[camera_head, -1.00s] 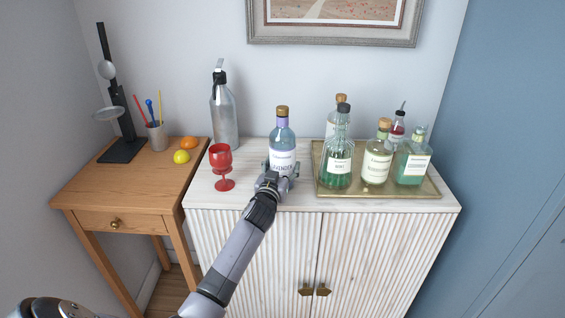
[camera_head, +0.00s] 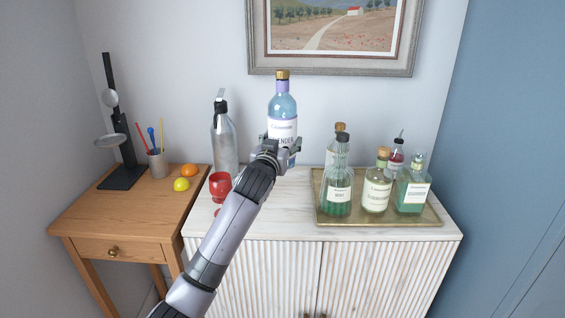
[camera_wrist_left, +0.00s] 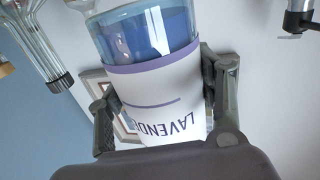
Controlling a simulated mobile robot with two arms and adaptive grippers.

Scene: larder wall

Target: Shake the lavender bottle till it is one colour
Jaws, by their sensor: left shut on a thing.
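The lavender bottle (camera_head: 283,108) is clear glass with a purple neck band, a cork-coloured cap and a white label. It is upright and raised above the cabinet. Its liquid looks blue in the left wrist view (camera_wrist_left: 160,30), with a paler upper part in the head view. My left gripper (camera_head: 279,150) is shut around the bottle's lower part. In the left wrist view its fingers (camera_wrist_left: 165,100) press either side of the label. The bottle's base is partly hidden by the gripper. My right gripper is not in view.
A brass tray (camera_head: 420,218) with several bottles stands on the cabinet (camera_head: 300,205) at right. A red goblet (camera_head: 220,184), partly behind my arm, and a grey siphon bottle (camera_head: 224,140) stand left. A framed picture (camera_head: 335,72) hangs behind.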

